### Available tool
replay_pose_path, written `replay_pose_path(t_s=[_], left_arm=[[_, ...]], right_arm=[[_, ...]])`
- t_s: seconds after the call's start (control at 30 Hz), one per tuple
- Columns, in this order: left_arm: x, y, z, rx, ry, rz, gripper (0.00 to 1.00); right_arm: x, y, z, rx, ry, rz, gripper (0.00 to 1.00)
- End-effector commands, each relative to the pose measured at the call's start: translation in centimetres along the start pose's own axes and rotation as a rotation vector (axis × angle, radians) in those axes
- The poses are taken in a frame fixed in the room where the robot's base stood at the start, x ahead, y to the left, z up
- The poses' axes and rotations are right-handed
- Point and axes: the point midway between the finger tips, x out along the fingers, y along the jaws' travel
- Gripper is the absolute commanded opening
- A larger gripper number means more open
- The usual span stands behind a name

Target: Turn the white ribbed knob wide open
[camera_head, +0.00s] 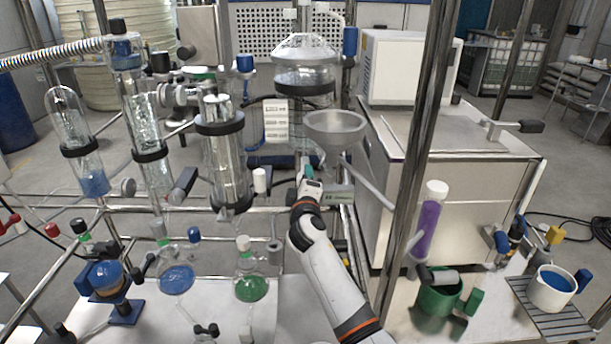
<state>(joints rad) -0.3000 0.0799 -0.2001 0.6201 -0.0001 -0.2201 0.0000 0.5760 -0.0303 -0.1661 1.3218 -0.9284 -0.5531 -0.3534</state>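A small white cylindrical knob (260,180) shows on the glass still, just right of the lower end of a clear glass column (224,155). Ribs on it are too small to make out, so I cannot be sure it is the ribbed knob. My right arm rises from the bottom, right of the middle. Its gripper (309,178) is near the still's frame, a little right of the white knob and seemingly apart from it. The fingers are small and partly hidden by the wrist, so their opening does not show. My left gripper is not in view.
A grey funnel (334,124) stands above and right of the gripper. Metal posts (412,150) and rails surround it. Flasks with blue (176,279) and green liquid (251,288) are at lower left. A green container (437,298) and a white cup (551,290) stand at right.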

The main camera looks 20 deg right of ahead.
Motion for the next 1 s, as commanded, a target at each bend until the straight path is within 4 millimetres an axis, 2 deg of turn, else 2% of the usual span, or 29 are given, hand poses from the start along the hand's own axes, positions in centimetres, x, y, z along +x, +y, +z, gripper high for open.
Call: replay_pose_path(t_s=[0.03,0.23,0.77,1.0], left_arm=[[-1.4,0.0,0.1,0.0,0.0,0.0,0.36],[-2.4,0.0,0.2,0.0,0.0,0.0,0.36],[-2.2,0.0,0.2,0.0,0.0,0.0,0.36],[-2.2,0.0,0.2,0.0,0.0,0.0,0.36]], right_arm=[[0.0,-0.7,0.1,-0.082,0.001,0.0,0.53],[0.0,-0.2,0.0,-0.284,0.001,0.001,0.53],[-0.1,0.0,0.0,-0.297,0.001,0.001,0.53],[-0.1,0.0,0.0,-0.296,0.001,0.001,0.15]])
